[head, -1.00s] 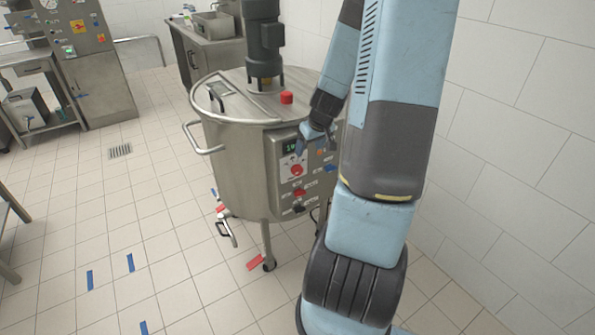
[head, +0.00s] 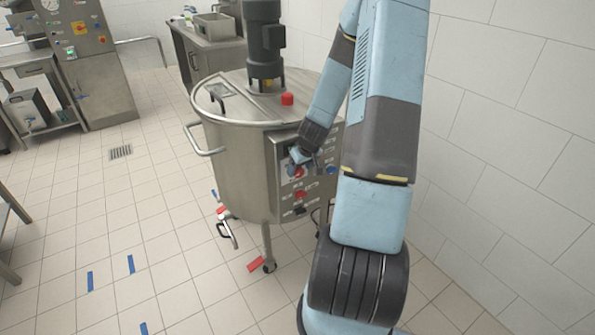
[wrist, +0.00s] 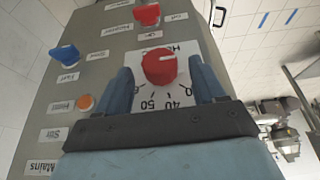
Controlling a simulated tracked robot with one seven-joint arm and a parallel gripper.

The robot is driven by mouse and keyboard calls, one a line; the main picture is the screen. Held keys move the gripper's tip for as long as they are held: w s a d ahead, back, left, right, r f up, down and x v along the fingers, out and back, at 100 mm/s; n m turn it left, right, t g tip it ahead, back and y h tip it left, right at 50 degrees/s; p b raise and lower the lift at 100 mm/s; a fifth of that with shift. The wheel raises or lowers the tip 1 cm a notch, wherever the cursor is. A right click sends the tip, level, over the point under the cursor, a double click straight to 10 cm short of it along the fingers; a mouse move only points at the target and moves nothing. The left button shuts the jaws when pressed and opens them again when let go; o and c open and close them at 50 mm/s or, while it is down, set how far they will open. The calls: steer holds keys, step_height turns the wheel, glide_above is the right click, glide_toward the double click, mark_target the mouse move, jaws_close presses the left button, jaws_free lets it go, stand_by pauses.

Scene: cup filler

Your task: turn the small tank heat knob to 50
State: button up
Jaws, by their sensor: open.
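The red heat knob (wrist: 159,66) sits on a white dial plate (wrist: 166,98) with "Heat" lettering and numbers; 40 and 50 show near my fingers. In the head view my gripper (head: 297,156) is at the control panel of the steel tank (head: 238,165) and hides the tank's display and part of the knob.
The panel also has another red knob (wrist: 147,14), a blue knob (wrist: 65,54) and an orange button (wrist: 86,102). A red cap (head: 287,99) and a motor (head: 264,45) stand on the tank lid. Open floor lies left of the tank; a tiled wall is to the right.

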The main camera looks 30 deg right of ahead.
steer(key=shift+x, duration=0.85)
steer(key=c, duration=1.1)
steer(key=shift+o, duration=0.2)
steer(key=shift+a, duration=0.3)
steer(key=shift+d, duration=0.2)
